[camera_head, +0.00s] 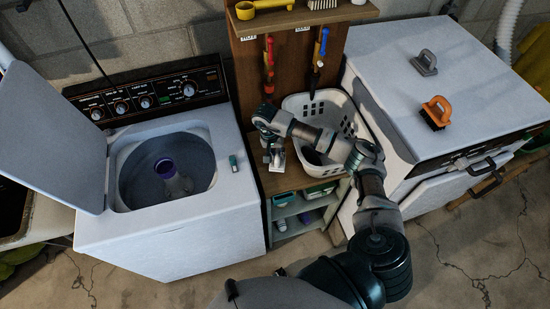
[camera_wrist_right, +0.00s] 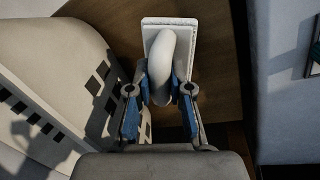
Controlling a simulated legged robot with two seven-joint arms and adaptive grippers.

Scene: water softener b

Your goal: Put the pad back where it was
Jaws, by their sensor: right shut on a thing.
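My right gripper (camera_head: 271,146) is over the wooden shelf, left of the white basket. In the right wrist view my right gripper (camera_wrist_right: 159,95) is shut on the curved pale handle of a pad (camera_wrist_right: 183,25). The pad has a flat whitish plate and lies beyond the fingers, over brown wood. In the head view only a small pale part of the pad (camera_head: 277,160) shows below the fingers. I cannot tell whether it touches the wood. My left gripper is not in view.
A white basket (camera_head: 295,103) stands close beside the right gripper. A grey handled pad (camera_head: 424,63) and an orange brush (camera_head: 437,108) lie on the white machine (camera_head: 385,75) at right. An open washer (camera_head: 185,240) stands at left.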

